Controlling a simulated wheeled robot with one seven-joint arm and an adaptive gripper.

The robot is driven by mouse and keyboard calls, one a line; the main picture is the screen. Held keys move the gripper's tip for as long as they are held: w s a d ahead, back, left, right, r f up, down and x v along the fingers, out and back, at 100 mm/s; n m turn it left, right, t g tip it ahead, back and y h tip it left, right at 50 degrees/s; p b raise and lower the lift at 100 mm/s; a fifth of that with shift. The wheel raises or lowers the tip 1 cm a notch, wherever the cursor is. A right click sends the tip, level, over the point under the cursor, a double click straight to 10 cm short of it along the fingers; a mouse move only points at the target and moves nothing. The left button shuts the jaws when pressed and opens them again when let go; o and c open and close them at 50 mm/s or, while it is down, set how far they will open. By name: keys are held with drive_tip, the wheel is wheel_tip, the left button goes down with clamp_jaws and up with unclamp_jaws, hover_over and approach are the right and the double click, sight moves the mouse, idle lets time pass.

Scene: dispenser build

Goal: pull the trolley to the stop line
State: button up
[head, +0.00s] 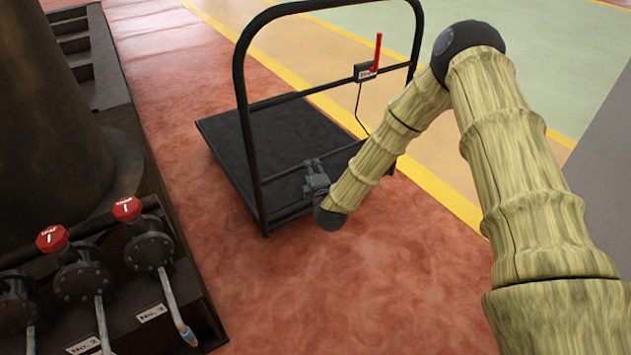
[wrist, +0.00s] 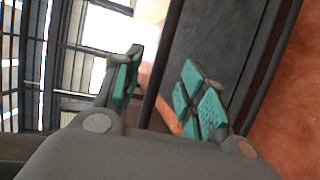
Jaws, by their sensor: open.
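The trolley has a flat black deck (head: 255,140) and a black tubular handle frame (head: 243,110), with its handle end towards me. My gripper (head: 313,163) is at the low crossbar of that frame, on the near side. In the wrist view its teal-padded fingers (wrist: 162,62) are spread apart. A dark bar (wrist: 166,65) runs between them in the picture; I cannot tell if either finger touches it. A small box with a red lever (head: 367,72) sits on the higher crossbar, with a cable hanging from it. I cannot tell which floor marking is the stop line.
At the left stands dark machinery with red-capped valves (head: 127,209), levers and number labels along its edge. Yellow lines (head: 440,190) border a tan strip and a green floor on the right. Red floor (head: 330,290) is clear in front of the trolley. A grey surface (head: 605,160) is at far right.

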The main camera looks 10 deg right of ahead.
drive_tip(key=shift+w+f+b, duration=0.15)
drive_tip(key=shift+w+b, duration=0.15)
drive_tip(key=shift+w, duration=0.6)
drive_tip(key=shift+w+f+b, duration=0.2)
drive_tip(key=shift+w+b, duration=0.05)
drive_tip(key=shift+w, duration=0.65)
drive_tip(key=shift+w+f+b, duration=0.15)
drive_tip(key=shift+w+b, duration=0.15)
drive_tip(key=shift+w, duration=0.6)
clamp_jaws()
